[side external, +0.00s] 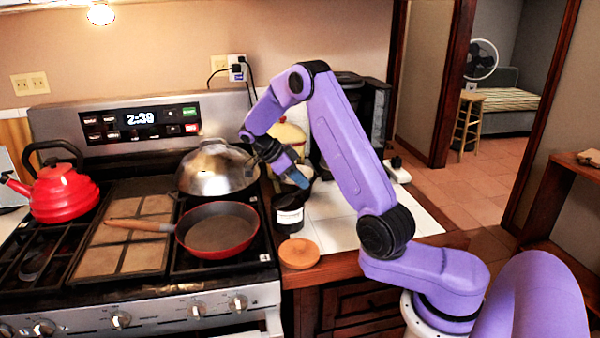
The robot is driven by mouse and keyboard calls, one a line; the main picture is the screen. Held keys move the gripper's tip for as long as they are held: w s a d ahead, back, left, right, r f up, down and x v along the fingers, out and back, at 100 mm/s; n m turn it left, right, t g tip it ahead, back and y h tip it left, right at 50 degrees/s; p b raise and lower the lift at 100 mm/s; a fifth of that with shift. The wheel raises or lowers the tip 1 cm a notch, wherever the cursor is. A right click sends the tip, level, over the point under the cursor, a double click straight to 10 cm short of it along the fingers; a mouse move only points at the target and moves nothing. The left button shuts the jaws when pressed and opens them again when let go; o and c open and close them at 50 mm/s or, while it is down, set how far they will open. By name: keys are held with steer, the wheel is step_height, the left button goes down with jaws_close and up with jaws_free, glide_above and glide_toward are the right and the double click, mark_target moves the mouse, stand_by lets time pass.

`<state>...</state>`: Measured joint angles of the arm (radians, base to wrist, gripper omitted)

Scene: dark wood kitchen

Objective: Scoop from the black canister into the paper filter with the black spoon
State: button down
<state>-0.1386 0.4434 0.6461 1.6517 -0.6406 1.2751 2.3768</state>
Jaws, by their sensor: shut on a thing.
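The black canister (289,221) has a pale label and stands on the counter just right of the stove. Its round wooden lid (299,253) lies in front of it. My gripper (299,179) points down just above and behind the canister's mouth. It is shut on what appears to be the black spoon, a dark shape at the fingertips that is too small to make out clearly. I cannot tell if the spoon's bowl is inside the canister. I cannot make out the paper filter; my arm covers part of the counter behind.
A black coffee maker (376,112) stands behind my arm. A yellowish pot (288,138) stands at the back. The stove at left holds a red kettle (64,192), a domed steel lid (216,168) and a red frying pan (218,231). White counter tiles (330,231) are clear right of the canister.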

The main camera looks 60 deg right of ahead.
steer(key=shift+w+a+f, duration=0.4)
steer(key=shift+f, duration=0.05)
steer(key=shift+w+a, duration=0.25)
steer(key=shift+s+d+r, duration=0.1)
steer(key=shift+d+r, duration=0.05)
steer(key=shift+r, duration=2.4)
steer(key=shift+s+d+r+t+y, duration=0.4)
steer(key=shift+s+r+t+y, duration=0.05)
steer(key=shift+r+t+y, duration=0.05)
steer(key=shift+s+d+r+t+y, duration=0.45)
steer(key=shift+t+y, duration=0.15)
steer(key=shift+t, duration=0.1)
